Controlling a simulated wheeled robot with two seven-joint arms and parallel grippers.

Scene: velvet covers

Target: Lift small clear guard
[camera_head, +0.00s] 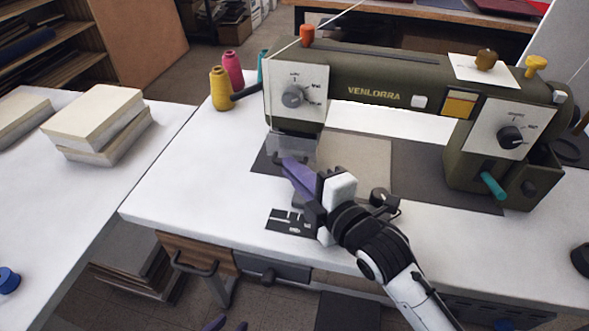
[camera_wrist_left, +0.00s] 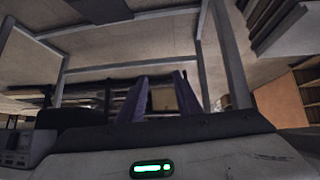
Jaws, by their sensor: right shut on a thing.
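The small clear guard (camera_head: 303,150) is a see-through plate under the left end of the olive sewing machine (camera_head: 390,85), at the needle area. My right gripper (camera_head: 288,162) reaches in from the lower right with its purple fingers shut on the guard's lower part. The fingers hide some of the guard and the needle area. My left gripper (camera_head: 229,325) shows only its purple fingertips at the bottom edge of the head view, apart and below the table front. In the left wrist view its two fingers (camera_wrist_left: 159,85) stand apart with nothing between them.
A slotted dark plate (camera_head: 290,221) lies on the white table near my right wrist. Yellow, pink and teal thread spools (camera_head: 220,90) stand behind the machine's left end. A book stack (camera_head: 97,130) sits on the left table. The white tabletop left of the machine is clear.

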